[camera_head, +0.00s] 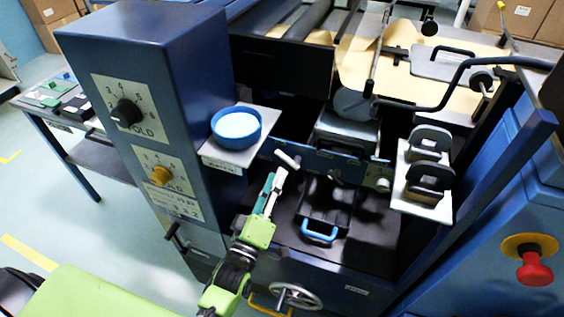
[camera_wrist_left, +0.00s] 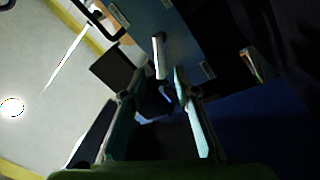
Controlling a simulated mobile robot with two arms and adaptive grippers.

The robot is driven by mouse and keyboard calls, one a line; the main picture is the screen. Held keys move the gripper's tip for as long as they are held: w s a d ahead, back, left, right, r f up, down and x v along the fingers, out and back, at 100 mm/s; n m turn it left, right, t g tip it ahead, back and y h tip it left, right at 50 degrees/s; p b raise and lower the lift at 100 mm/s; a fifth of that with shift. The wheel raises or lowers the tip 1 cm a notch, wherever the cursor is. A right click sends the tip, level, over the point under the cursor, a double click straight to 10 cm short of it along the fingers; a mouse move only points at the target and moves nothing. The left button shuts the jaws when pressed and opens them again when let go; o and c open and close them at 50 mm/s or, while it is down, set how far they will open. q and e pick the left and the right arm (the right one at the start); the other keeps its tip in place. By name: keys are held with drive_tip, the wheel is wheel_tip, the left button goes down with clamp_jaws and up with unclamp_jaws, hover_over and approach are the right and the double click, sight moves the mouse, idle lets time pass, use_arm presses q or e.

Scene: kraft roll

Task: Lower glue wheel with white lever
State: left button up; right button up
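The white lever (camera_head: 287,159) sticks out at the left end of a blue bar on the machine, just beyond my left gripper's fingertips. My left gripper (camera_head: 274,182) reaches up from below with its fingers toward the lever. In the left wrist view the gripper (camera_wrist_left: 153,88) is open with nothing between its fingers. The white lever (camera_wrist_left: 160,55) shows ahead of the gap there, apart from both fingers in the picture. I cannot make out the glue wheel for certain. My right gripper is not in view.
A blue bowl (camera_head: 236,125) sits on a shelf left of the lever. A blue-handled black tray (camera_head: 322,213) lies to the right of my gripper. A handwheel (camera_head: 296,296) is below, and a control column with dials (camera_head: 126,113) stands at left. A red button (camera_head: 534,270) is at far right.

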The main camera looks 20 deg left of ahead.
sight(284, 160)
use_arm(q)
drive_tip(key=x, duration=0.4)
drive_tip(key=shift+w+r, duration=0.1)
drive_tip(key=shift+w, duration=0.4)
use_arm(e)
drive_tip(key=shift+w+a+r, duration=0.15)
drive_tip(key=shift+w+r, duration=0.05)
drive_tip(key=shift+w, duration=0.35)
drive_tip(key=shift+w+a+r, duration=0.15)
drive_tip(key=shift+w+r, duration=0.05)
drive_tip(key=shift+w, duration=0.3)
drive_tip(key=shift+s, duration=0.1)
use_arm(q)
clamp_jaws()
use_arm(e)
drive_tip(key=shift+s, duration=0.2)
